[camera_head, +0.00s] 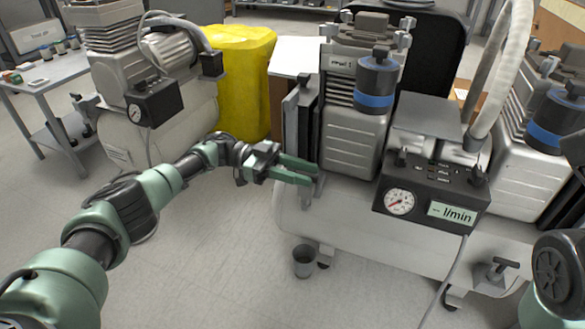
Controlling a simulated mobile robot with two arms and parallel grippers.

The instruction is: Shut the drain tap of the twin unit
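The twin unit stands at the right, with a pale tank (375,235), two ribbed pump heads and a dark control box with a gauge (399,202). My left gripper (315,175) reaches in from the left to the tank's left end. Its two green fingers are apart, with a gap between them. A small grey fitting (307,193) shows at the fingertips; I cannot tell whether they touch it or whether it is the drain tap. A dark T-shaped handle on a grey block (495,272) is at the tank's lower right. My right gripper is out of view.
A grey cup (303,262) stands on the floor below the tank's left end. Another compressor (160,110) stands at the left, with a yellow bin (240,80) behind it. A hose (495,70) rises from the twin unit. Floor at the lower middle is clear.

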